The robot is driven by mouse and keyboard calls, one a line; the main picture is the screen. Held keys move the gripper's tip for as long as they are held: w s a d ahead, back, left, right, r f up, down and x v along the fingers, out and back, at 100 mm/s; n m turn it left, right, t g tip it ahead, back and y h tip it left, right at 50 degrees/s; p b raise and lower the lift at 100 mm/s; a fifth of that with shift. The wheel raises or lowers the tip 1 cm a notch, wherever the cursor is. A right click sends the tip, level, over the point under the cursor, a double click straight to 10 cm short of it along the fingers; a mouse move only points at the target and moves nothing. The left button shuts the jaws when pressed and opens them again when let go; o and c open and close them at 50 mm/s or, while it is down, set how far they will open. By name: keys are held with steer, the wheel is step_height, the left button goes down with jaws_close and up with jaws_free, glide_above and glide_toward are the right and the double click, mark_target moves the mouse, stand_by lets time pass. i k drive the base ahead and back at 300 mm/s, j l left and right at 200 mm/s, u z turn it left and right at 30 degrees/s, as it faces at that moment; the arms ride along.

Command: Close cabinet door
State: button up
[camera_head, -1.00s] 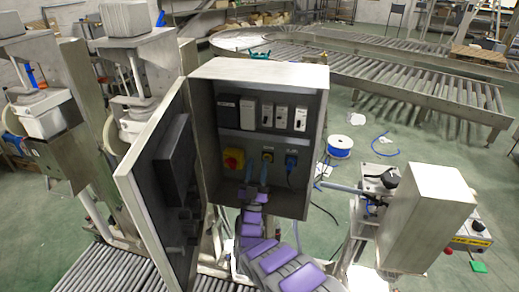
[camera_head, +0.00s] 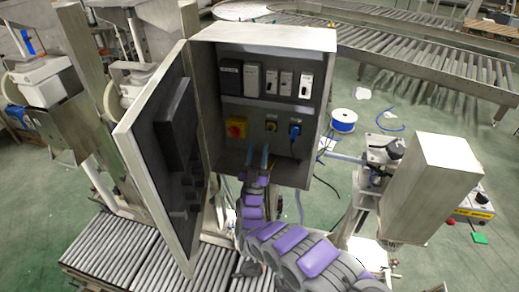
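The cabinet (camera_head: 270,38) is a grey metal box in the middle of the view, its front open towards me. Its door (camera_head: 160,150) is hinged on the left side and stands wide open, with a dark panel on its inner face. My gripper (camera_head: 257,160) is in front of the cabinet's lower opening, with two blue fingers pointing up and a gap between them. Nothing shows between the fingers. It is apart from the door, to the right of it. My purple and grey arm reaches up from the bottom edge.
A roller conveyor (camera_head: 125,250) lies below the door. A grey metal box (camera_head: 435,185) stands at the right. A blue cable spool (camera_head: 343,121) lies on the floor.

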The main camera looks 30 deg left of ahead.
mark_target(160, 139)
steer(key=k+l, duration=0.25)
steer(key=k, duration=0.25)
steer(key=k+l, duration=0.2)
steer(key=k, duration=0.25)
